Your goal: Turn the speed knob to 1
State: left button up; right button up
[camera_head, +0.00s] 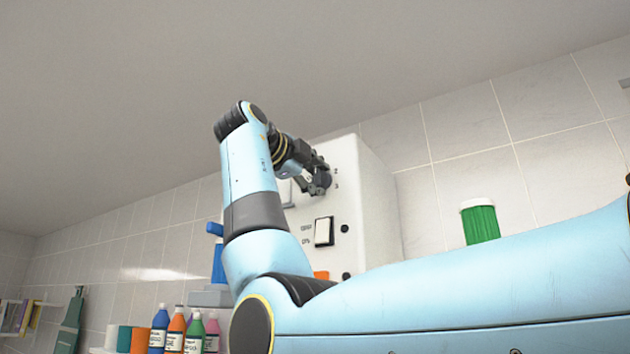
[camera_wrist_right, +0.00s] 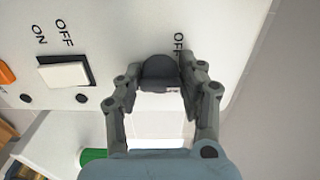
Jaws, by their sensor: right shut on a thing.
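The speed knob (camera_wrist_right: 160,72) is a dark round knob on the white control box (camera_head: 372,205). In the right wrist view it sits between the two fingers of my right gripper (camera_wrist_right: 158,88), which is shut on it. An "OFF" label shows just above the knob there; its other marks are hidden or too small to read. In the head view my right gripper (camera_head: 318,183) reaches the upper front of the box and covers most of the knob. My left gripper is not in view.
A white rocker switch (camera_head: 323,231) marked ON and OFF sits below the knob. An orange part (camera_head: 321,275) is lower on the box. A green-bodied container (camera_head: 481,222) stands right of the box. Several coloured bottles (camera_head: 176,330) stand at lower left.

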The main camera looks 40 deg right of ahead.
jog(key=shift+f+m, duration=0.1)
jog(key=shift+m, duration=0.2)
jog(key=o, duration=1.2)
jog(key=shift+a, duration=0.15)
jog(key=v, duration=0.7)
jog(key=shift+s+a, duration=0.1)
